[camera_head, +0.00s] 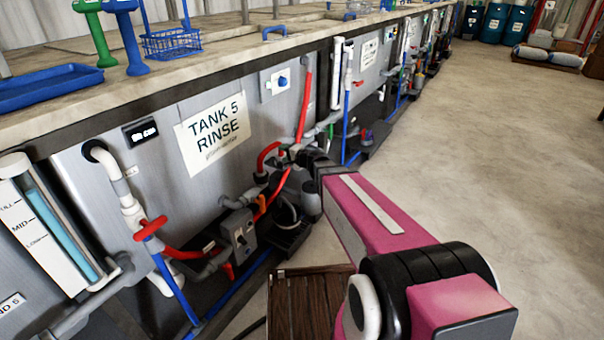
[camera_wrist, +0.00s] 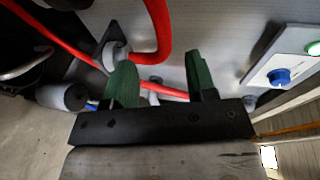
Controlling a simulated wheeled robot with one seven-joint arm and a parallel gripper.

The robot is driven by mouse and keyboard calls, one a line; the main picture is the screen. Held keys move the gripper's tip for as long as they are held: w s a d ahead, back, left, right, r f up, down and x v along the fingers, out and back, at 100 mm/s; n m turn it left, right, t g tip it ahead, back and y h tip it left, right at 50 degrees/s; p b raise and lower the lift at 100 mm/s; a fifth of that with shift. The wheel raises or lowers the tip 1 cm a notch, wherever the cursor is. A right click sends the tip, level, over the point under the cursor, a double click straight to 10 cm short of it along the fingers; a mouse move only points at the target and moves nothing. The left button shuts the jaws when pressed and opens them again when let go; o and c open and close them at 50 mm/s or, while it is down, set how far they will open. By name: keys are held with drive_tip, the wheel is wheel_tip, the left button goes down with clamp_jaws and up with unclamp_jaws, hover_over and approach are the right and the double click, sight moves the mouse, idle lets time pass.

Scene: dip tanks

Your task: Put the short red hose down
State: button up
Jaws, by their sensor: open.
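My gripper (camera_wrist: 158,64) is open in the wrist view, its two green fingers apart in front of the grey tank wall. A curved red hose (camera_wrist: 163,28) rises from a grey wall fitting (camera_wrist: 116,55) just beyond the left finger. A longer red hose (camera_wrist: 60,38) runs from the upper left and passes behind the fingers. In the head view several red hoses show by the TANK 5 panel, among them a short bent one (camera_head: 266,157) and a tall one (camera_head: 305,105). I cannot tell which is the short red hose. My wrist hides part of the plumbing there.
A wooden crate or pallet (camera_head: 310,305) stands on the floor below my arm. Pipes, valves and a grey pump box (camera_head: 240,238) crowd the tank front. A panel with a blue knob (camera_wrist: 280,77) is right of my gripper. Open floor (camera_head: 480,130) lies to the right.

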drive_tip(key=s+d+f+n+g+h, duration=0.3)
drive_tip(key=s+d+g, duration=0.1)
drive_tip(key=s, duration=0.4)
drive_tip(key=s+d+f+n+g+h, duration=0.3)
drive_tip(key=s+d, duration=0.3)
drive_tip(key=s, duration=0.2)
drive_tip(key=s+d+f+n+g+h, duration=0.3)
drive_tip(key=s+d, duration=0.3)
drive_tip(key=s, duration=0.2)
drive_tip(key=shift+f+g+h, duration=0.25)
drive_tip(key=shift+g+h, duration=0.35)
drive_tip(key=shift+g, duration=0.3)
